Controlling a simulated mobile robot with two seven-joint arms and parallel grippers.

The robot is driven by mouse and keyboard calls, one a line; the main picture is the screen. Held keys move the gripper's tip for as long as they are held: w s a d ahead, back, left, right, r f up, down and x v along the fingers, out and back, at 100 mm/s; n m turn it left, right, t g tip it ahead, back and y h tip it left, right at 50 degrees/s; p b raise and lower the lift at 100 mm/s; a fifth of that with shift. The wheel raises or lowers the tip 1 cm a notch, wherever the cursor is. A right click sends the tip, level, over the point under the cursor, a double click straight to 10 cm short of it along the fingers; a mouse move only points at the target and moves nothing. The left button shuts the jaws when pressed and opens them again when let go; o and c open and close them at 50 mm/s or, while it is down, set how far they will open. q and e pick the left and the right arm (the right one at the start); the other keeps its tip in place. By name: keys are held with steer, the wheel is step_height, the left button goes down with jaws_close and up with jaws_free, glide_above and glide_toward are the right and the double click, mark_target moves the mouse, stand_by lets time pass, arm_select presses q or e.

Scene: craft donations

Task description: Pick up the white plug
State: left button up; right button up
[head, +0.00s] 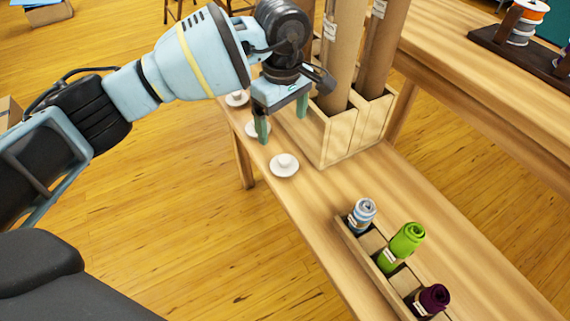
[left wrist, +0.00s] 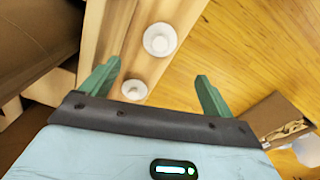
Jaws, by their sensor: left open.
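Three white plugs, each a round disc with a raised knob, lie in a row along the edge of the wooden bench. The nearest white plug (head: 284,168) is fully visible in the head view. The middle white plug (head: 252,130) is partly hidden behind my gripper's finger, and the far white plug (head: 237,99) is by the arm. My left gripper (head: 282,118) is open and empty, above the bench edge near the middle plug. In the left wrist view two white plugs show beyond the green fingers: one (left wrist: 159,39) higher up, another (left wrist: 134,89) between the fingers (left wrist: 155,88).
A wooden divided box (head: 345,140) holding tall brown rolls (head: 350,50) stands close beside the gripper. A wooden tray (head: 365,262) with several fabric rolls (head: 405,242) sits nearer on the bench. A higher table (head: 480,85) with a spool rack is at right. Open floor lies left.

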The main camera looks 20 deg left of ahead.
arm_select(q)
steer(key=b, duration=0.1)
glide_above(283, 157)
step_height(283, 157, down, 5)
steer(key=shift+r, duration=0.1)
steer(key=shift+f, duration=0.3)
step_height(283, 157, down, 8)
steer(key=b, duration=0.2)
steer(key=shift+r+b, duration=0.25)
steer(key=shift+b, duration=0.15)
arm_select(e)
step_height(283, 157, down, 4)
steer(key=shift+s+f, duration=0.15)
arm_select(q)
steer(key=c, duration=0.9)
steer(key=shift+c, duration=0.8)
arm_select(e)
steer(key=shift+w, duration=0.55)
